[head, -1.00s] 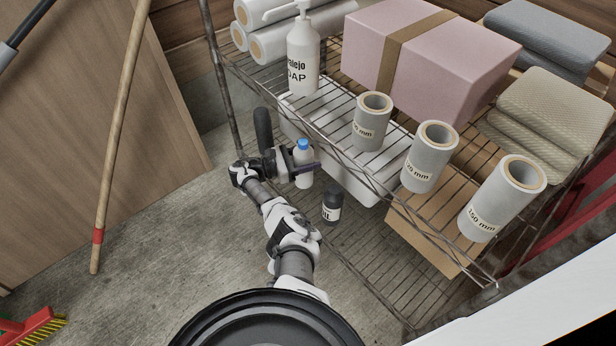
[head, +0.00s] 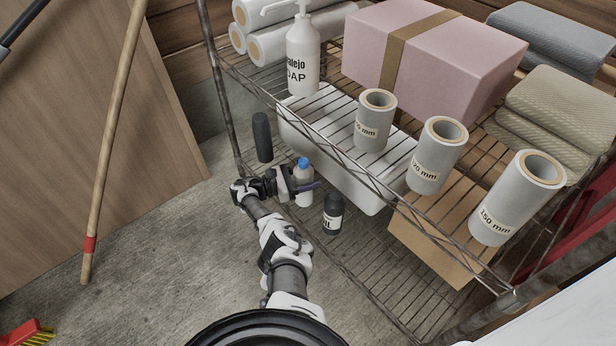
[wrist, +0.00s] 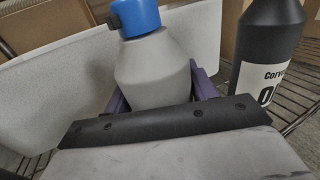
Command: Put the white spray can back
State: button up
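The white spray can (head: 304,186), pale with a blue cap, is upright at the lower wire shelf. My gripper (head: 306,189) reaches it from the left. In the wrist view, the can's pale body (wrist: 155,75) sits between two purple fingers (wrist: 158,95), one on each side, and they appear closed against it. The lower part of the can is hidden behind my gripper's body in the wrist view. I cannot tell whether its base touches the shelf.
A dark labelled bottle (head: 333,214) stands just right of the can; it also shows in the wrist view (wrist: 268,50). A black cylinder (head: 262,138) stands behind my gripper. A white bin (head: 345,180) is behind. The wire upper shelf (head: 345,152) overhangs with soap and rolls.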

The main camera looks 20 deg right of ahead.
jog(key=o, duration=0.4)
jog(key=shift+r, duration=0.1)
jog(key=shift+r, duration=0.25)
jog(key=a, duration=1.2)
jog(key=shift+w+f, duration=0.15)
jog(key=shift+w, duration=0.1)
